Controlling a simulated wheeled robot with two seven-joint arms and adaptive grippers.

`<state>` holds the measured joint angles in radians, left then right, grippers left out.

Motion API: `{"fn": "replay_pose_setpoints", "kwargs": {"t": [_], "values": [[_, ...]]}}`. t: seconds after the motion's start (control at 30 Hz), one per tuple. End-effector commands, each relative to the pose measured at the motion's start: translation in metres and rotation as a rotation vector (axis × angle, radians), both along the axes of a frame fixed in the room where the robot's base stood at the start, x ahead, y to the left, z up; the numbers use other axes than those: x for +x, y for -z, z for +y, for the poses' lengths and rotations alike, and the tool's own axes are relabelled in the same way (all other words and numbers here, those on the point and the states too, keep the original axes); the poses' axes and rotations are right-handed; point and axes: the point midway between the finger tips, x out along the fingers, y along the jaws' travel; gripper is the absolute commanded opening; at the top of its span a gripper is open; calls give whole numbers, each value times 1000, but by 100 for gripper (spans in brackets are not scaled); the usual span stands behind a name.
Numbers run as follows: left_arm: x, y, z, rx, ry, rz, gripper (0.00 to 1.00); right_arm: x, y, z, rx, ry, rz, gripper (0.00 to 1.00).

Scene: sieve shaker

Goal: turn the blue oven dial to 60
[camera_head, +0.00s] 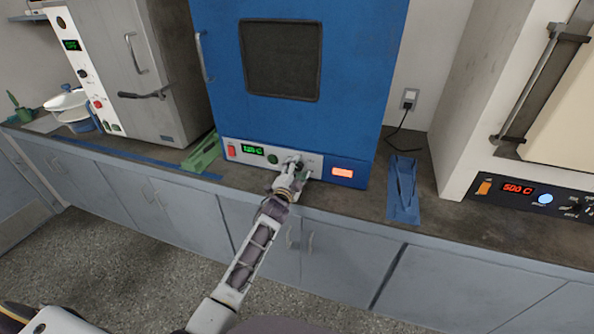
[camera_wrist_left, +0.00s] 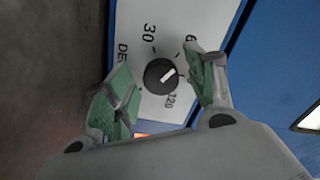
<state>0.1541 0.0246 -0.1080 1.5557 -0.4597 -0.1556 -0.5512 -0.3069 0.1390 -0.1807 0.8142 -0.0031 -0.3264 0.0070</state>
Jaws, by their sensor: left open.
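The blue oven (camera_head: 350,60) stands on the counter with a white control strip (camera_head: 315,172) along its lower front. Its black dial (camera_wrist_left: 157,80) shows in the left wrist view with a white pointer mark slanting up and right. A 30 label is above it, a partly hidden label starting with 6 at upper right, and 120 below. The pointer slants toward the right finger, a little past the direction of the 6 label. My left gripper (camera_wrist_left: 155,95) is open, its green-padded fingers on either side of the dial. I cannot tell whether they touch it. My right gripper is not in view.
A grey-white oven (camera_head: 170,60) stands at left and a cream furnace (camera_head: 560,110) at right. Green tongs (camera_head: 203,153) and a blue tool (camera_head: 402,185) lie on the counter beside the blue oven. Its green display (camera_head: 252,150) is too small to read surely.

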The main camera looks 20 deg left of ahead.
Motion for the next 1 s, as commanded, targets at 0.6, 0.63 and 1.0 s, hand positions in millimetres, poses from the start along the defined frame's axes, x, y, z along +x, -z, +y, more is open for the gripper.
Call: {"fn": "replay_pose_setpoints", "kwargs": {"t": [0.6,0.63,1.0], "values": [[-28,1,1,1,0,0,55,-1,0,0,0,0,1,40],[-31,0,1,1,1,-1,55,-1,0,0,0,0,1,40],[-64,0,2,0,0,0,55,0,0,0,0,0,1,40]]}}
